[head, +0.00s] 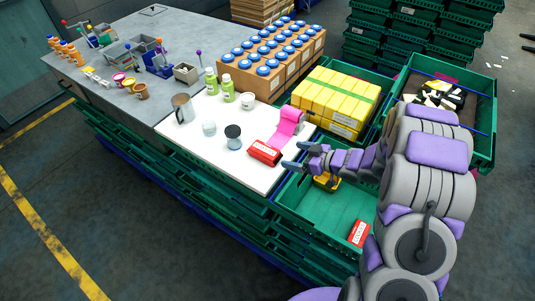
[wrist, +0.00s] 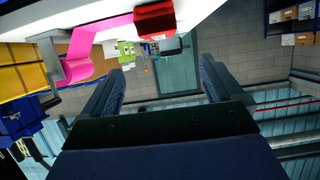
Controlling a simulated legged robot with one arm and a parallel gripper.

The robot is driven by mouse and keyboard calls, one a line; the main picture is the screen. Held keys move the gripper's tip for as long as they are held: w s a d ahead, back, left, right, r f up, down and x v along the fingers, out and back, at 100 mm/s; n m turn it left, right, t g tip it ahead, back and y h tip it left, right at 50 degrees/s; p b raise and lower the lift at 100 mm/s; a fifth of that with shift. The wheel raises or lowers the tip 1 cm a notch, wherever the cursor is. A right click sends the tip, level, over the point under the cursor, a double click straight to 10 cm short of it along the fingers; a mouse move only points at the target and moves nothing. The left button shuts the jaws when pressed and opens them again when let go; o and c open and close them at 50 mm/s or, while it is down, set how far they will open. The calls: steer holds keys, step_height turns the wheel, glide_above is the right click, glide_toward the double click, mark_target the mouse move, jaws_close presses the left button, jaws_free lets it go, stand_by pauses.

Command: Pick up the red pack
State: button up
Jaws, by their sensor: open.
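A red pack (head: 264,152) with a white label lies on the white table top (head: 215,150), near its front right edge. In the wrist view the red pack (wrist: 155,22) is at the top, above and between my fingers and apart from them. My gripper (head: 290,155) is open and empty, just right of the pack, its fingertips pointing toward it. Both fingers also show in the wrist view (wrist: 162,68). A second red pack (head: 358,233) lies in the green crate (head: 320,210) below my arm.
A pink strip on a holder (head: 287,130) stands right behind the pack. A dark-lidded jar (head: 233,137), a mug (head: 182,108) and green bottles (head: 228,88) stand on the table. A yellow item (head: 326,181) lies in the crate. Yellow packs (head: 335,98) fill a crate behind.

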mark_target(268, 151)
steer(key=x, duration=0.3)
steer(key=b+x, duration=0.1)
steer(key=x, duration=0.2)
steer(key=s+x, duration=0.1)
steer(key=x, duration=0.2)
steer(key=shift+a+r, duration=0.2)
steer(key=shift+a, duration=0.1)
steer(key=shift+w+a+f, duration=0.1)
steer(key=shift+w+a, duration=0.05)
steer(key=shift+w, duration=0.1)
steer(key=shift+w+d+f+b, duration=0.1)
steer(key=shift+w+d+b, duration=0.1)
steer(key=shift+d+b, duration=0.1)
steer(key=x, duration=0.2)
steer(key=b+x, duration=0.1)
steer(key=x, duration=0.2)
steer(key=shift+f+b, duration=0.3)
steer(key=shift+f, duration=0.1)
steer(key=shift+w+a, duration=0.1)
steer(key=shift+a, duration=0.05)
steer(key=shift+d, duration=0.35)
steer(key=shift+c, duration=0.3)
steer(key=shift+d+r, duration=0.1)
steer(key=shift+d, duration=0.15)
steer(key=c, duration=0.3)
steer(key=shift+a, duration=0.4)
steer(key=c, duration=0.8)
